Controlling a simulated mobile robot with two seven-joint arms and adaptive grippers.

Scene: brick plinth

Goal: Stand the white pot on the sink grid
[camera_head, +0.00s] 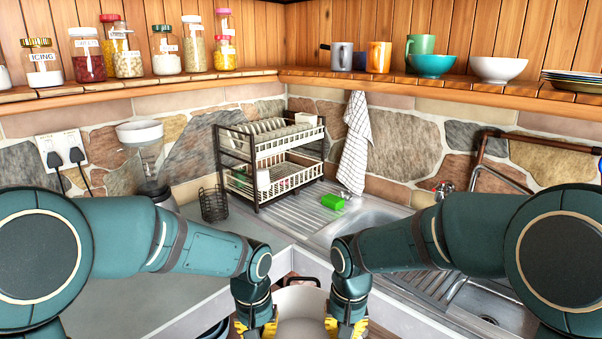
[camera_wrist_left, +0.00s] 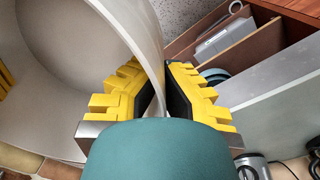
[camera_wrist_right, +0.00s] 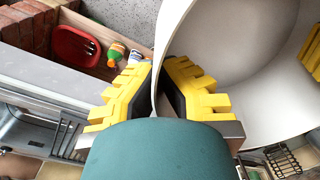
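The white pot (camera_head: 301,304) is at the bottom centre of the head view, low in front of the counter and between my two grippers. My left gripper (camera_head: 257,328) is shut on the pot's left wall, with one finger inside and one outside; the left wrist view shows the wall (camera_wrist_left: 148,40) between its yellow fingers. My right gripper (camera_head: 345,329) is shut on the pot's right wall in the same way, and the right wrist view shows the wall (camera_wrist_right: 166,40) there. The pot's inside looks empty.
A dish rack (camera_head: 262,160) and a green sponge (camera_head: 333,202) stand on the drainer. A wire basket (camera_head: 213,204) and a blender (camera_head: 143,150) are to the left. An open drawer below holds a red dish (camera_wrist_right: 76,46) and bottles. The left counter (camera_head: 200,250) is mostly clear.

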